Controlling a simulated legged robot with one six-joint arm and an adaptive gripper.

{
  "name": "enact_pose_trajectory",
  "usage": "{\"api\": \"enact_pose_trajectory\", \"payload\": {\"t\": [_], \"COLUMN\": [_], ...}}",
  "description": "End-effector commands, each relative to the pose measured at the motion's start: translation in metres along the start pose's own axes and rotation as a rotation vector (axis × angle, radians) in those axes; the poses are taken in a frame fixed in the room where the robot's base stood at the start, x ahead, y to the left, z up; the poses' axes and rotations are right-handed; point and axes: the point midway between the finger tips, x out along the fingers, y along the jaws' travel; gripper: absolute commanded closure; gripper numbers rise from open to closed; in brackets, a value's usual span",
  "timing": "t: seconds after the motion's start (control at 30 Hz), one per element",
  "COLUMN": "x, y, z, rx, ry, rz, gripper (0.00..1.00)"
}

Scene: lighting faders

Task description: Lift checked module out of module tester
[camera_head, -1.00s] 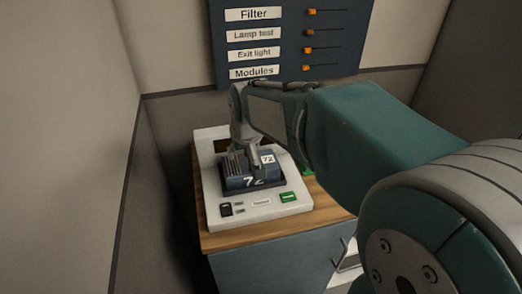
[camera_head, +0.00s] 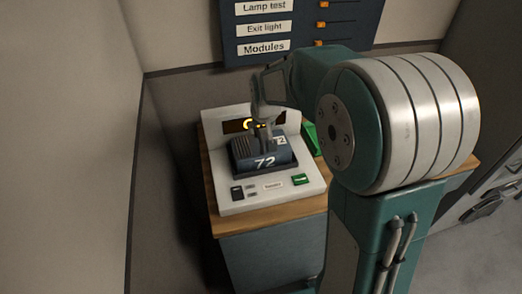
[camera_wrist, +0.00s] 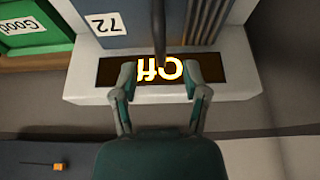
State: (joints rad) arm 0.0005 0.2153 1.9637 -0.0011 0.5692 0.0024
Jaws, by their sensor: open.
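The tester's display (camera_wrist: 108,70) is lit and reads "Off", upside down in the wrist view. My gripper (camera_head: 263,133) is at the module's top in the head view, partly covering the display. In the wrist view my open gripper (camera_wrist: 160,76) has its fingers apart on either side of the lettering. I cannot tell whether a finger touches the module.
A green tray (camera_wrist: 38,55) labelled "Good" stands beside the tester. A panel (camera_head: 300,22) with labelled orange sliders hangs on the wall behind. The wooden cabinet top (camera_head: 270,222) has a bare front strip. A wall rises close on the left.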

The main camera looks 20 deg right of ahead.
Motion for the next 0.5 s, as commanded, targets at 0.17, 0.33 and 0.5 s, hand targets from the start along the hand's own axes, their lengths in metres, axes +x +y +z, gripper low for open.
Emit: {"api": "enact_pose_trajectory", "payload": {"t": [0.17,0.33,0.5], "x": [0.029,0.046,0.047], "y": [0.0,0.0,0.0], "z": [0.002,0.002,0.001], "rx": [0.0,0.0,0.0], "ry": [-0.005,-0.002,0.001], "rz": [0.0,0.0,0.0], "gripper": [0.42,0.42,0.42]}}
